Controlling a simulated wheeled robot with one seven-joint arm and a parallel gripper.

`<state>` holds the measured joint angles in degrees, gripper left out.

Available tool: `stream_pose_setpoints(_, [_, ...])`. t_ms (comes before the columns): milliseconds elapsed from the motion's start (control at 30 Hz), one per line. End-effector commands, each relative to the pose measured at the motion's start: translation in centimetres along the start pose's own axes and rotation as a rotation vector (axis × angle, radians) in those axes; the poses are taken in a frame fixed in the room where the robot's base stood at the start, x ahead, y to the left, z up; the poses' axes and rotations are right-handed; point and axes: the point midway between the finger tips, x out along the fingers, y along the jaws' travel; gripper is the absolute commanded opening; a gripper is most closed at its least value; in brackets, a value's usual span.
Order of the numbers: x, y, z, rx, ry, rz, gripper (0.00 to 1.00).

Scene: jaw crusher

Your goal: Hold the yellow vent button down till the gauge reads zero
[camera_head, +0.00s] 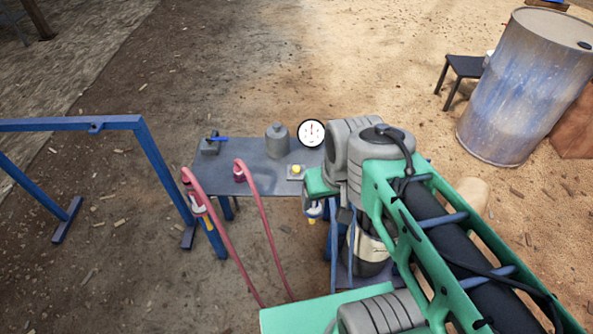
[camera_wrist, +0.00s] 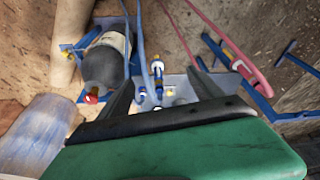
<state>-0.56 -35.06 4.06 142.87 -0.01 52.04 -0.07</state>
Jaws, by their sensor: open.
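The yellow vent button (camera_head: 296,169) sits on a small pale plate near the front of the grey bench (camera_head: 262,177). The round white gauge (camera_head: 311,133) stands behind it; its needle looks roughly upright, but the numbers are too small to read. My gripper (camera_wrist: 162,77) shows in the wrist view with its two dark fingers apart and nothing held. Past the fingers are the bench and blue-and-yellow fittings; a small yellow spot there may be the button. In the head view my arm comes from the right, just beside the button, and the fingertips cannot be made out.
A strapped gas cylinder (camera_wrist: 103,62) is close to my gripper. A blue frame (camera_head: 155,165) stands left; a blue drum (camera_head: 522,90) stands right.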

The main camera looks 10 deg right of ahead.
Motion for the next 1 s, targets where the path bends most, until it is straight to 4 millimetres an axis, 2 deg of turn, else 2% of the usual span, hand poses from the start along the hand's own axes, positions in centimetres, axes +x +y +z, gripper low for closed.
stream_pose_setpoints(267, [0.00,0.00,0.00,0.000,0.000,0.000,0.75])
stream_pose_setpoints(1000, [0.00,0.00,0.00,0.000,0.000,0.000,0.15])
